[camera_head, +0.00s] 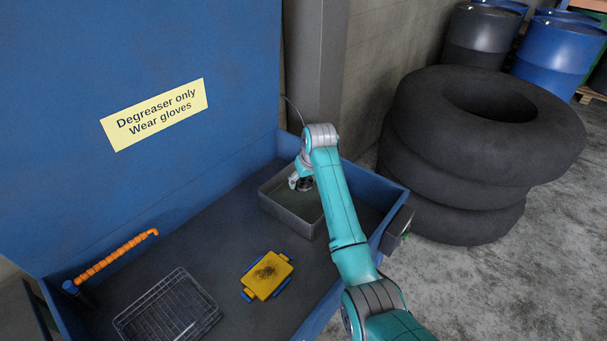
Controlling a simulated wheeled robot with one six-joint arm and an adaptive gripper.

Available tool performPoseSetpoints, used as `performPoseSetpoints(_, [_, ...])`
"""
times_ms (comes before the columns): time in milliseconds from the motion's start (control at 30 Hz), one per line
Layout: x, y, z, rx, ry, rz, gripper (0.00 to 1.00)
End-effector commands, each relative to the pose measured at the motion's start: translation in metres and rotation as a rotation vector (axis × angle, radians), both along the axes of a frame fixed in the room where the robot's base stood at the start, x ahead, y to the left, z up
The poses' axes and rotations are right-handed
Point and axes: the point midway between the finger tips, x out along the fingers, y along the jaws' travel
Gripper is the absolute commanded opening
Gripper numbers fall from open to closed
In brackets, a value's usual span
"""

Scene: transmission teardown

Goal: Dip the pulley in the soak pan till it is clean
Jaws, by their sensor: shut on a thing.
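The soak pan (283,216) is a grey rectangular pan at the back right corner of the blue wash basin. My gripper (301,184) is over the pan, pointing down, at or just above its contents. It is shut on a small dark round thing, which looks like the pulley (306,185). The pulley is small in this view and partly hidden by my gripper and arm. I cannot tell whether it touches the liquid or how dirty it is. My arm hides the right part of the pan.
A wire basket (168,308) and an orange hose (117,258) are at the basin's left. The tall blue back panel (60,120) carries a yellow sign (154,115). Stacked tyres (455,190) stand outside, at right.

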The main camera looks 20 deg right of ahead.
Motion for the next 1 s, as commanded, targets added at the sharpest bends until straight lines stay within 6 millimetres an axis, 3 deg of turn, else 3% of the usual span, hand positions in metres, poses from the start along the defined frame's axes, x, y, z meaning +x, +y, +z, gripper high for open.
performPoseSetpoints(1000, [0.000, 0.000, -0.078, 0.000, -0.002, 0.001, 0.10])
